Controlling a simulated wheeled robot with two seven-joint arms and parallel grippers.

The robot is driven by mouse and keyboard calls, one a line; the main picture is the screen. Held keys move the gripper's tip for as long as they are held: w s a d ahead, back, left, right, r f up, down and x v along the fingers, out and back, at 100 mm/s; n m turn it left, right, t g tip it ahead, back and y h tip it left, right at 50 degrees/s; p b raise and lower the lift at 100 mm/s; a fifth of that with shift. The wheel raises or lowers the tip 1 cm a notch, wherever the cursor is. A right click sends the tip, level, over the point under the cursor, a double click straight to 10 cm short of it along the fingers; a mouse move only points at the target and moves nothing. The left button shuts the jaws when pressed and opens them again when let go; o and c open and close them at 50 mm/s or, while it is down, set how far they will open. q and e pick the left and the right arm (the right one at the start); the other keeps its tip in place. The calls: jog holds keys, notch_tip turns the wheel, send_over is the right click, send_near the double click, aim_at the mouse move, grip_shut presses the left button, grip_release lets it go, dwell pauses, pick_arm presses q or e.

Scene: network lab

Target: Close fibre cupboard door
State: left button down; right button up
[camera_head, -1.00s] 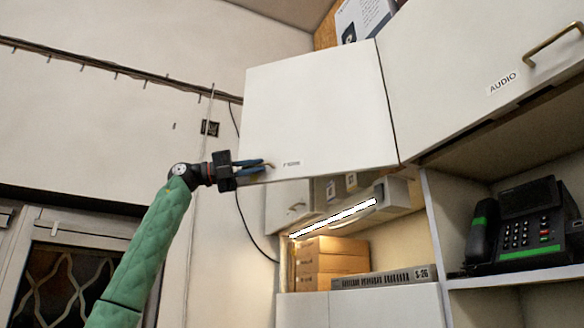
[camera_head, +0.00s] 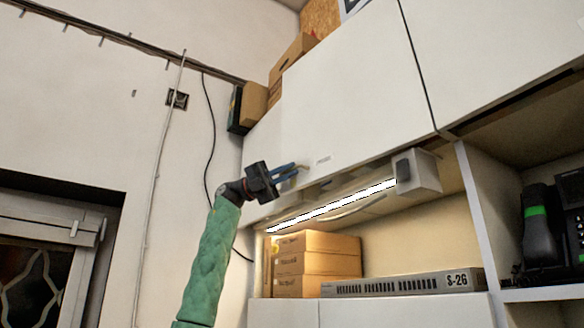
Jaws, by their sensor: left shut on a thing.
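The white fibre cupboard door (camera_head: 352,95) fills the upper middle of the head view. It appears nearly in line with the cupboard front, and I cannot tell whether it is fully flush. Its small label (camera_head: 323,161) is too blurred to read surely. My left gripper (camera_head: 290,171), on the green-sleeved arm, is at the door's lower left corner, its blue fingers shut on the small door handle (camera_head: 303,168). The handle is mostly hidden by the fingers. My right gripper is not in view.
The neighbouring cupboard door (camera_head: 500,55) is shut at the right. Below are a lit strip lamp (camera_head: 335,206), stacked cardboard boxes (camera_head: 317,264), a grey rack unit marked S-26 (camera_head: 405,285) and a desk phone (camera_head: 550,235). Boxes (camera_head: 290,62) sit on top of the cupboards.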

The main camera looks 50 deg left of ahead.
pick_arm(q)
jog(key=shift+w+f, duration=0.1)
jog(key=shift+w, duration=0.4)
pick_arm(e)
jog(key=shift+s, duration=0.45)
pick_arm(q)
jog(key=c, duration=1.5)
grip_release()
jog(key=shift+c, duration=0.2)
jog(key=shift+s+a+f, duration=0.1)
jog(key=shift+s+a, duration=0.1)
jog(key=shift+a, duration=0.2)
jog(key=b+v, duration=0.2)
jog(key=v, duration=0.5)
jog(key=shift+w, duration=0.15)
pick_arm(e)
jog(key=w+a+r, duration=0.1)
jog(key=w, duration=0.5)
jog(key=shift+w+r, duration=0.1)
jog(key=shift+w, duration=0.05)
